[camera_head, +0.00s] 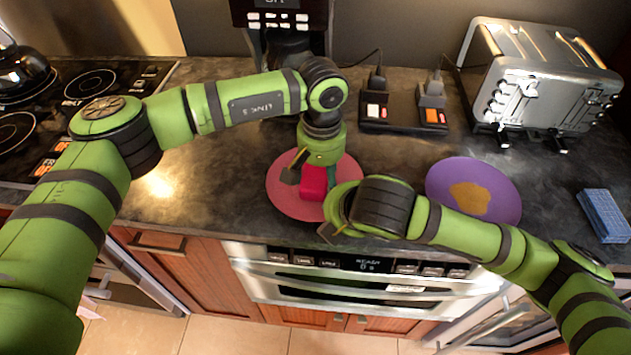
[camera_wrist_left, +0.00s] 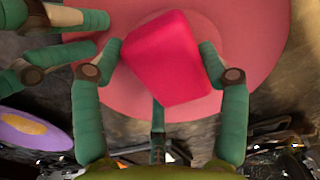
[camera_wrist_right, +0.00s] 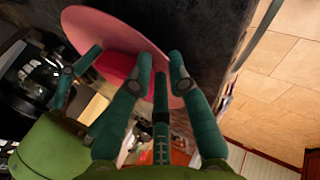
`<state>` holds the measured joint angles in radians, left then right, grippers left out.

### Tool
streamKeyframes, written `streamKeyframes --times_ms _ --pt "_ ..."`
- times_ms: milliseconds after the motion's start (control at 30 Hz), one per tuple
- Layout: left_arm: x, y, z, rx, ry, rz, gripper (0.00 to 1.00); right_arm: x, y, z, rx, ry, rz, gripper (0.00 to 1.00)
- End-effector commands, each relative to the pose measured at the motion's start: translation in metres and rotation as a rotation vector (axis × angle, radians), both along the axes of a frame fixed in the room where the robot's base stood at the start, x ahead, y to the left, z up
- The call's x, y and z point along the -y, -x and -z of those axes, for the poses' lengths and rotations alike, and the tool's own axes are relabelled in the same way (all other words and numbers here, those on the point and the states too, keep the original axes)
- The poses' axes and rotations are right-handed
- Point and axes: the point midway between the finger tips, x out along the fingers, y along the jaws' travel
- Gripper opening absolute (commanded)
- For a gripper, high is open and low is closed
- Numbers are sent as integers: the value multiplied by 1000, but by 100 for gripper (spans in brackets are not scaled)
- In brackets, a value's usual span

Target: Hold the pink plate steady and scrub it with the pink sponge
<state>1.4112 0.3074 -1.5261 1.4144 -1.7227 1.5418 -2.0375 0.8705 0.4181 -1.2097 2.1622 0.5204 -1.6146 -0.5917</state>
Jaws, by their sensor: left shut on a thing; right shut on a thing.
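The pink plate (camera_head: 283,199) is at the counter's front edge in the head view. My left gripper (camera_head: 306,172) reaches down over it, shut on the pink sponge (camera_head: 315,182). In the left wrist view the sponge (camera_wrist_left: 165,65) is between the fingers, over the plate's (camera_wrist_left: 255,30) face; I cannot tell whether it is pressed on it. My right gripper (camera_wrist_right: 162,65) is shut on the plate's rim, one finger on each side, in the right wrist view. In the head view my right arm hides the plate's right part.
A purple plate (camera_head: 508,195) with a brown-orange patch lies right of my right gripper. A blue sponge (camera_head: 604,215) is at the far right. A toaster (camera_head: 540,85) and plugged outlets (camera_head: 403,112) stand behind. The stove (camera_head: 50,115) is left. Oven fronts are below the counter edge.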

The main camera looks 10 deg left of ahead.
Motion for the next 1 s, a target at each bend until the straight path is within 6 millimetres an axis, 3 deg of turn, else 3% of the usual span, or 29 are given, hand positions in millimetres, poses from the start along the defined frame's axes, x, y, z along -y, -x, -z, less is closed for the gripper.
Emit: streamKeyframes --times_ms 367,800,1000 --pt "0 -16 1 -4 -3 0 48 1 1 2 -4 5 0 0" --pt "0 2 2 -5 -2 1 48 1 0 2 -4 5 0 0" --pt "0 -7 3 -5 -2 -1 48 1 1 3 -4 5 0 0"
